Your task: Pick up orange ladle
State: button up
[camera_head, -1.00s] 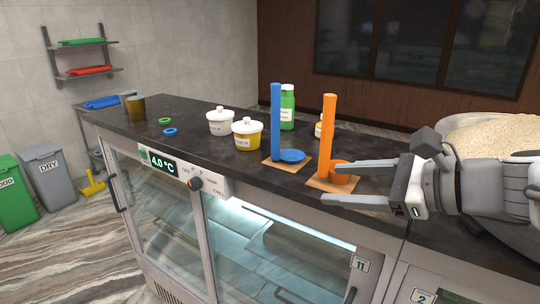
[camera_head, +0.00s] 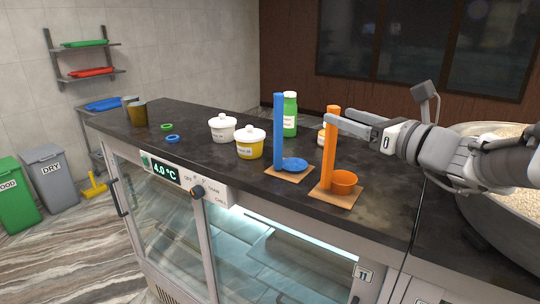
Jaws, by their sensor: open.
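The orange ladle (camera_head: 328,160) stands upright on a small wooden board (camera_head: 347,200) near the counter's front edge. It has a tall straight handle and a round cup (camera_head: 344,180) low on its right side. My gripper (camera_head: 336,116) is at the upper part of the handle, reaching in from the right. It is open. One finger crosses in front of the handle, and the other lies farther back, its tip beside the handle. I cannot tell whether the handle is fully between the fingers or touched.
A blue ladle (camera_head: 279,135) stands on its own board to the left. Behind are a green bottle (camera_head: 290,115), a yellow-filled tub (camera_head: 250,148) and a white tub (camera_head: 222,130). A small jar is partly hidden behind the orange handle. A large grain bowl (camera_head: 500,215) is at right.

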jog(key=x, duration=0.6)
jog(key=shift+a+f+p, duration=0.3)
jog(key=shift+f+p, duration=0.05)
jog(key=shift+f, duration=0.05)
jog(key=shift+s, duration=0.1)
jog(key=shift+c, duration=0.4)
grip_shut()
jog(key=shift+r, duration=0.1)
dwell(0.5)
